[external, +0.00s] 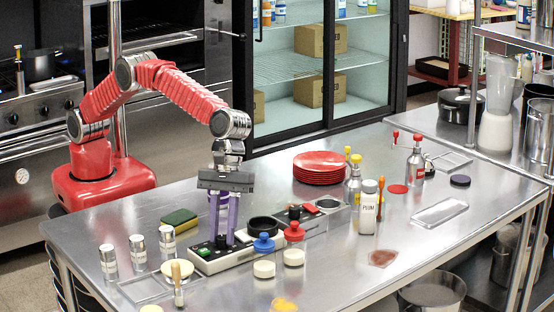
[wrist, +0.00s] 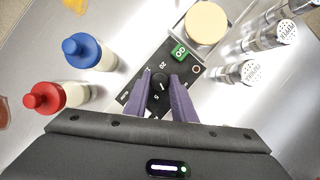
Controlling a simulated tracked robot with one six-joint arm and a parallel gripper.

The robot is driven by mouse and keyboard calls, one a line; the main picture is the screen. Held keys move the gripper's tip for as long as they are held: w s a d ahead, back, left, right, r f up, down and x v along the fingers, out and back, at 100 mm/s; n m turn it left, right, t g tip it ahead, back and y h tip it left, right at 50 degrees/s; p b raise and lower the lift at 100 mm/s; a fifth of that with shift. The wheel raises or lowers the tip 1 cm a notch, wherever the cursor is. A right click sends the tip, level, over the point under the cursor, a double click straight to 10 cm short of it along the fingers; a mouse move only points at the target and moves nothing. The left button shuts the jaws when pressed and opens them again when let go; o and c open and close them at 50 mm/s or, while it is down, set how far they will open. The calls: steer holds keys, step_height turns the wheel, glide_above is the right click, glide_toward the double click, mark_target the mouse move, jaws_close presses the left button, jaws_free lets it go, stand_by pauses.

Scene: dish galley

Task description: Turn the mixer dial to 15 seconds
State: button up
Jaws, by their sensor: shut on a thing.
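The mixer dial (wrist: 159,83) is a small black knob on a black panel with white numbers, among them 20 and 5, in the wrist view. Its white pointer is too small to read surely. A green GO button (wrist: 180,51) is on the same panel. In the external view the panel sits on the white mixer base (external: 205,266). My gripper (external: 222,241) points down at it, with its two purple fingers on either side of the dial. In the wrist view my gripper (wrist: 160,79) is shut on the dial, and the fingers hide part of the markings.
A blue-topped bottle (external: 264,250) and a red-topped bottle (external: 294,246) stand right of the base. Several silver shakers (external: 138,250) stand to its left. A green sponge (external: 179,218) lies behind. Red plates (external: 320,167) are stacked farther back.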

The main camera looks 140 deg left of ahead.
steer(key=m, duration=0.2)
steer(key=m+g, duration=0.1)
steer(key=m, duration=0.1)
steer(key=shift+w+a+m+h, duration=0.15)
steer(key=shift+w+m+h, duration=0.05)
steer(key=shift+m+h, duration=0.2)
steer(key=shift+m+g, duration=0.6)
steer(key=shift+m, duration=0.2)
steer(key=o, duration=1.1)
steer(key=shift+c, duration=0.2)
steer(key=shift+s+n+t, duration=0.1)
steer(key=shift+n+t, duration=0.3)
steer(key=shift+n, duration=0.6)
